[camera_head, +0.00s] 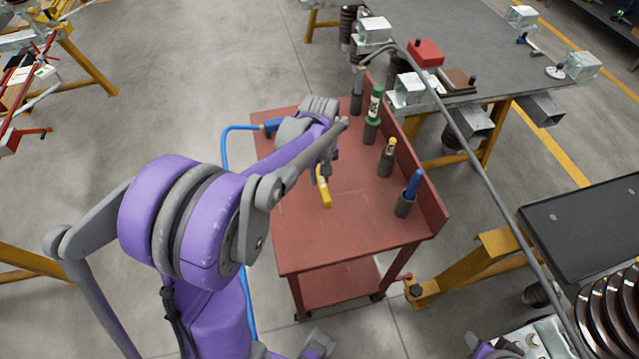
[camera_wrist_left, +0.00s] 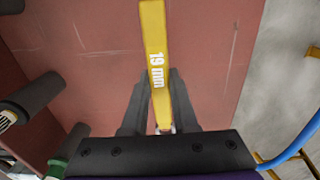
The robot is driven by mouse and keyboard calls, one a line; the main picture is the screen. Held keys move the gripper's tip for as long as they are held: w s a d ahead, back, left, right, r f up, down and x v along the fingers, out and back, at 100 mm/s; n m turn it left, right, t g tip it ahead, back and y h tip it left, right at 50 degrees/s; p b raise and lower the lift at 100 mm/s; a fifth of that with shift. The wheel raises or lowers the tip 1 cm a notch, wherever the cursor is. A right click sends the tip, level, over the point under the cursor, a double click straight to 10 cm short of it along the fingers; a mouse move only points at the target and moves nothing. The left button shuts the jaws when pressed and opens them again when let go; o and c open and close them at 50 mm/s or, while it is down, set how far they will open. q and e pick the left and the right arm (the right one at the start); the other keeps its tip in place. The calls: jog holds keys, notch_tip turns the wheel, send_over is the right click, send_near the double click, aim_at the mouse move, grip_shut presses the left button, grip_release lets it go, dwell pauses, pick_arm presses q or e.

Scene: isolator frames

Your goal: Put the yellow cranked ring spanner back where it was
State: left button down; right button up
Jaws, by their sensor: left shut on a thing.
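The yellow cranked ring spanner (camera_head: 324,191) is held over the red trolley top (camera_head: 300,230). My left gripper (camera_head: 322,170) is shut on it. In the left wrist view, the spanner (camera_wrist_left: 154,30) shows a "19 mm" mark and runs between the two dark fingers of my gripper (camera_wrist_left: 160,78). Its ring ends are not clear. Dark round holders stand along the trolley's right side: one bears a green tool (camera_head: 375,103), one a yellow-topped piece (camera_head: 391,146), one a blue handle (camera_head: 414,183). A far holder (camera_head: 357,92) stands behind them; what is in it is unclear.
The trolley has a raised rim (camera_head: 425,185) on its right. A grey bench (camera_head: 470,50) with metal blocks and a red box (camera_head: 426,53) stands beyond it. The trolley's middle and front are bare.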

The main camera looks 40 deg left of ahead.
pick_arm(q)
jog(key=shift+f, duration=1.95)
jog(key=shift+f, duration=0.15)
jog(key=c, duration=0.7)
grip_release()
jog(key=shift+b, duration=0.3)
